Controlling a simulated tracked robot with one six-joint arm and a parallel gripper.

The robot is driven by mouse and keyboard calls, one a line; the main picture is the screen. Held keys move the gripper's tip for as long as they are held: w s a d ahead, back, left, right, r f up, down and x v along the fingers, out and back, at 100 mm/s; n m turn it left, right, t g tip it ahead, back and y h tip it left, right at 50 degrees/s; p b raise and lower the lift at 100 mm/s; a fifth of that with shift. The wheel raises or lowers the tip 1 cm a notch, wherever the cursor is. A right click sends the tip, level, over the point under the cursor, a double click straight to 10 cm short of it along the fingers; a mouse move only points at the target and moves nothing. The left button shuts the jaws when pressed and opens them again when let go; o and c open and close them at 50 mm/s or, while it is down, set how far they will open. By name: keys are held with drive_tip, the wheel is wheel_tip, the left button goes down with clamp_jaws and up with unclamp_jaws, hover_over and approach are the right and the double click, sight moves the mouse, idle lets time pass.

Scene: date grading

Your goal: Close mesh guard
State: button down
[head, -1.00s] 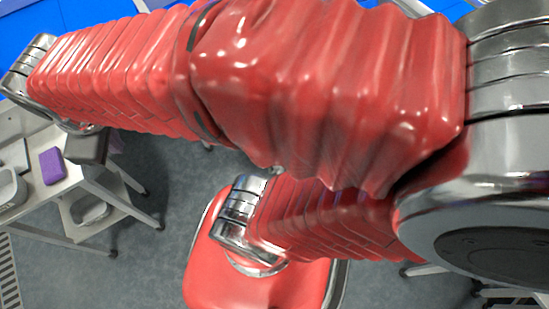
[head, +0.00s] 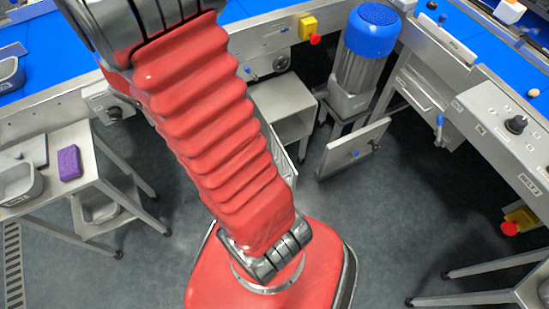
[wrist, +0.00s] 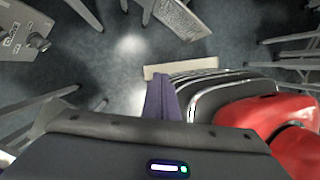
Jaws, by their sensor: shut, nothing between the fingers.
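A flat grey panel (head: 353,148) stands out at an angle below the blue-topped motor (head: 368,50) in the head view. It looks like the mesh guard, swung open, but I cannot make out mesh on its face. A speckled panel (wrist: 182,18) at the top of the wrist view may be the same guard; I cannot be sure. My gripper (wrist: 162,95) shows in the wrist view with its purple fingers together and empty, apart from that panel. My gripper is outside the head view.
A control box (head: 518,125) with a black knob stands at the right. Blue conveyor belts (head: 275,8) run along the back. A side table (head: 90,165) at the left holds a purple sponge (head: 69,163) and a grey tub (head: 18,184).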

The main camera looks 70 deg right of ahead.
drive_tip(key=s+d+f+n+g+y, duration=0.1)
drive_tip(key=s+f+n, duration=0.5)
drive_tip(key=f, duration=0.6)
drive_tip(key=s+d+f+n+g+y, duration=0.1)
drive_tip(key=s+d+f+n+g, duration=0.3)
drive_tip(key=s+f, duration=0.5)
wheel_tip(320, 180, down, 3)
drive_tip(key=d+n, duration=0.2)
drive_tip(key=n, duration=0.1)
drive_tip(key=shift+s+d+r+n, duration=0.15)
drive_tip(key=shift+s+n, duration=0.1)
drive_tip(key=shift+n, duration=0.05)
drive_tip(key=shift+s, duration=0.1)
drive_tip(key=s+d+f, duration=0.3)
drive_tip(key=s+f, duration=0.5)
drive_tip(key=shift+s+d, duration=0.3)
drive_tip(key=shift+s+d, duration=0.1)
drive_tip(key=shift+s, duration=0.05)
